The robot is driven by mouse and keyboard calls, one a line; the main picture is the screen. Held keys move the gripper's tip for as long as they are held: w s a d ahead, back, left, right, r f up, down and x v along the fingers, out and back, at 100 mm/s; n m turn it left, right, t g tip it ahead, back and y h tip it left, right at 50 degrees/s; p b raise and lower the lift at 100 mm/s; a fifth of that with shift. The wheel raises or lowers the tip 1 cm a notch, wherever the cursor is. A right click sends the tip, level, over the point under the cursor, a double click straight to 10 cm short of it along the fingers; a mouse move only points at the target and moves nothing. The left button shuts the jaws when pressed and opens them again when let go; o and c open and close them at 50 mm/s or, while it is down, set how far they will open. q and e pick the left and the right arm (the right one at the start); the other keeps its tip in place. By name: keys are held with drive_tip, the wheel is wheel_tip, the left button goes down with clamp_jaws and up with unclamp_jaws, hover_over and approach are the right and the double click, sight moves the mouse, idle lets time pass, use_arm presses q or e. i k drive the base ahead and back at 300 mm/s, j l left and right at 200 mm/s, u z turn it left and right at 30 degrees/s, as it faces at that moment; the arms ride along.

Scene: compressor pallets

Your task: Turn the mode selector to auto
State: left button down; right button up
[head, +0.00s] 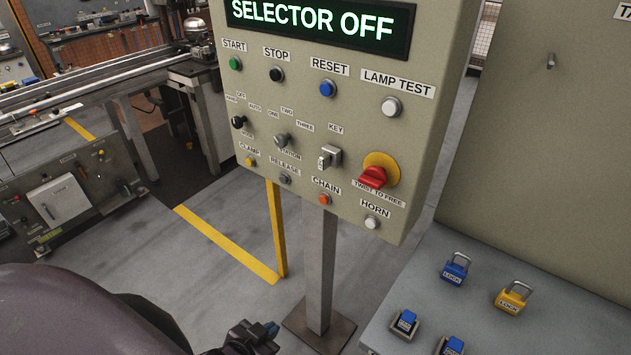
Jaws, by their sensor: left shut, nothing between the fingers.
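The mode selector (238,122) is a small black knob at the left of the control panel (262,95). Small labels around it appear to read hand, off and auto, with a mode label below. The knob's exact pointing direction is too small to tell. The display (318,22) at the top of the panel reads "SELECTOR OFF". My left gripper (262,332) is at the bottom edge of the view, well below the panel and apart from it. It is shut and empty, and partly cut off. My right gripper is out of view.
Close to the selector are the green start button (235,63), a second grey selector (281,140) and the yellow clamp button (250,162). A key switch (329,156) and red twist knob (373,177) stick out further right. A grey table (440,310) with padlocks stands lower right.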

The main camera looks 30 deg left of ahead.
sight(238, 122)
drive_tip(key=i+j+z, duration=0.1)
drive_tip(key=j+z, duration=0.2)
drive_tip(key=j, duration=1.2)
drive_tip(key=j+z, duration=0.3)
drive_tip(key=j, duration=1.15)
drive_tip(key=k, duration=0.1)
